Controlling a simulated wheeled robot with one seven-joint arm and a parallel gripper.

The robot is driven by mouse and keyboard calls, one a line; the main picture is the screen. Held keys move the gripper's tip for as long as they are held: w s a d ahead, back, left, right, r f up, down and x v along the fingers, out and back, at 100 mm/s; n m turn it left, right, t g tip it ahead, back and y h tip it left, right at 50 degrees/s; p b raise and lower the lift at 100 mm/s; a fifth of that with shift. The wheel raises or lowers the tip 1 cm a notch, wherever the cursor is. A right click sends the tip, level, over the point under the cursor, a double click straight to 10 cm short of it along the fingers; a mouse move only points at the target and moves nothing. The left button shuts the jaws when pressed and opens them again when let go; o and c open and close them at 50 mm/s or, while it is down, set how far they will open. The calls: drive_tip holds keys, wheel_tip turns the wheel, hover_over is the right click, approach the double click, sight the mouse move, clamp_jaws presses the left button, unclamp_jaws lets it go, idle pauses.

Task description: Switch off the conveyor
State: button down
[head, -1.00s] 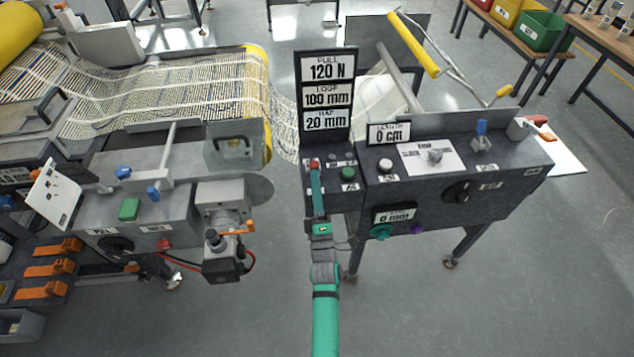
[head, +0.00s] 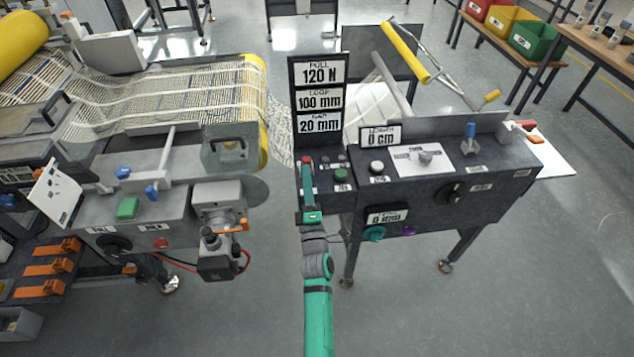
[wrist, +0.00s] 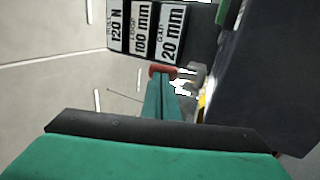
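The control box (head: 325,205) of the conveyor stands at the centre, with a red button (head: 307,160) at its left and a green button (head: 340,175) to the right. My gripper (head: 307,170) reaches over the box's left edge, its fingertips at the red button. In the wrist view my gripper (wrist: 161,80) has its two slim green fingers together and holds nothing. The red button (wrist: 162,70) shows right at the fingertips and is partly hidden by them. I cannot tell whether they touch or press it.
The display panel (head: 319,100) reads 120 N, 100 mm and 20 mm and rises behind the buttons. A white button (head: 377,167), a knob (head: 452,193) and a blue lever (head: 470,135) lie farther right. The mesh machine (head: 150,210) stands left across a floor gap.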

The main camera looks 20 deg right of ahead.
sight(306, 158)
drive_tip(key=shift+w+d+r, duration=0.15)
drive_tip(key=shift+w+r, duration=0.35)
drive_tip(key=shift+w, duration=0.05)
drive_tip(key=shift+w+d+r, duration=0.15)
drive_tip(key=shift+w+r, duration=0.35)
drive_tip(key=shift+x, duration=1)
drive_tip(key=shift+d, duration=0.25)
drive_tip(key=shift+a, duration=0.35)
drive_tip(key=shift+s, duration=0.15)
